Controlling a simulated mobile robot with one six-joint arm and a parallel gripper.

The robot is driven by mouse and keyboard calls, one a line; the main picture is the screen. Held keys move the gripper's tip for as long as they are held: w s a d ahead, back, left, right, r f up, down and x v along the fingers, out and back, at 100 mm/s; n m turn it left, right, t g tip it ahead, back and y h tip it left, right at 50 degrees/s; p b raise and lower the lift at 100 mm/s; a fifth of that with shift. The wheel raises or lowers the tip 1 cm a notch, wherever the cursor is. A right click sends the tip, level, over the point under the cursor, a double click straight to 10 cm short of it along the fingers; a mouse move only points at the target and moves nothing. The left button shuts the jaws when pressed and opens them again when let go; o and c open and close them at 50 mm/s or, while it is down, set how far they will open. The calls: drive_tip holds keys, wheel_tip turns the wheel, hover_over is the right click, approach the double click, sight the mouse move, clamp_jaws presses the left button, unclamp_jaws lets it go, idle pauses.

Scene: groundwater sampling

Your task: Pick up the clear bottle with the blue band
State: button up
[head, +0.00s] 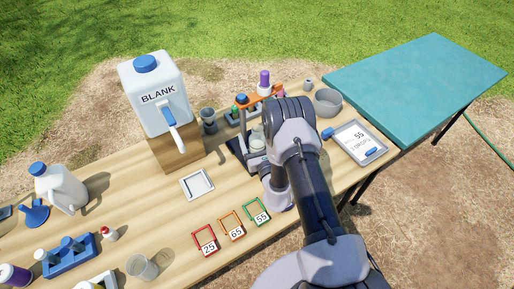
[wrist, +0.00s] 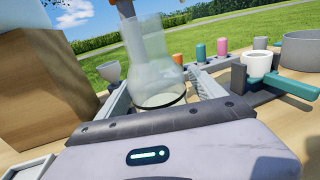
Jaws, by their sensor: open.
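A clear, flask-shaped vessel (wrist: 152,55) stands upright between my fingers in the wrist view, with a dark ring low on it. I cannot make out a blue band on it. A pale clear vessel (head: 257,137) also shows beside my arm in the head view. My gripper (wrist: 158,82) is open, with one finger on each side of the vessel; I cannot tell whether either touches it. In the head view my arm hides most of the gripper.
A white BLANK jug (head: 152,95) stands on a wooden block (head: 176,153) to the left. An orange-topped rack (head: 262,96) with coloured caps is behind the gripper. A grey bowl (head: 328,102) and a tray (head: 360,143) lie right. Small coloured frames (head: 232,228) stand in front.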

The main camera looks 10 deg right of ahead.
drive_tip(key=c, duration=1.7)
drive_tip(key=shift+o, duration=0.2)
drive_tip(key=shift+r, duration=0.15)
drive_tip(key=shift+r, duration=0.3)
drive_tip(key=s+d+r+b, duration=0.2)
drive_tip(key=s+d+b, duration=0.1)
drive_tip(key=s, duration=0.4)
drive_tip(key=s+d+r+b, duration=0.2)
drive_tip(key=s+d, duration=0.1)
drive_tip(key=s, duration=0.5)
wheel_tip(320, 180, up, 6)
drive_tip(key=p, duration=0.4)
drive_tip(key=shift+a, duration=0.15)
